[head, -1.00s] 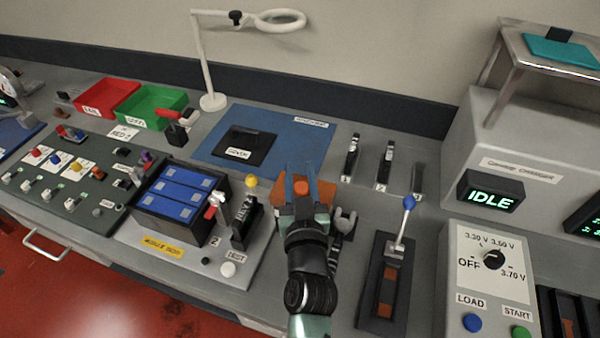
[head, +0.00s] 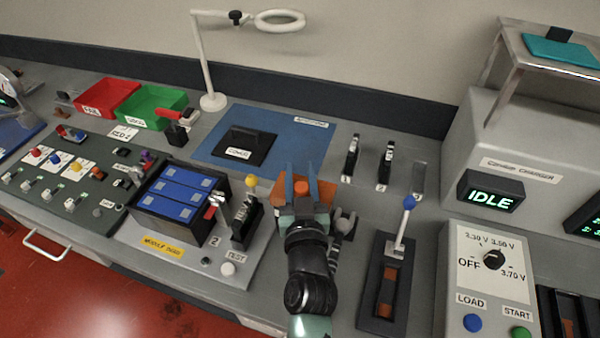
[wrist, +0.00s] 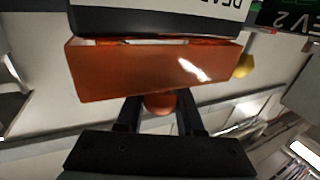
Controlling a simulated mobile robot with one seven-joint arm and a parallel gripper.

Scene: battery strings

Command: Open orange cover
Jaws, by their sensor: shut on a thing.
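The orange cover (head: 322,190) is just beyond my gripper (head: 301,187) in the head view, partly hidden by the fingers. In the wrist view the cover (wrist: 150,72) is a broad orange panel against a dark box with a white label. A round orange knob (wrist: 160,103) stands out from the cover. The fingers of my gripper (wrist: 159,106) are on both sides of the knob, shut on it. My arm hides part of the area below the cover. I cannot tell how far the cover is from its closed position.
A black lever switch with a yellow knob (head: 251,181) stands close on the left. A blue-knobbed lever (head: 409,202) stands on the right. A grey forked piece (head: 345,222) is beside my wrist. The blue mat (head: 222,125) holds a dark tray (head: 245,148).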

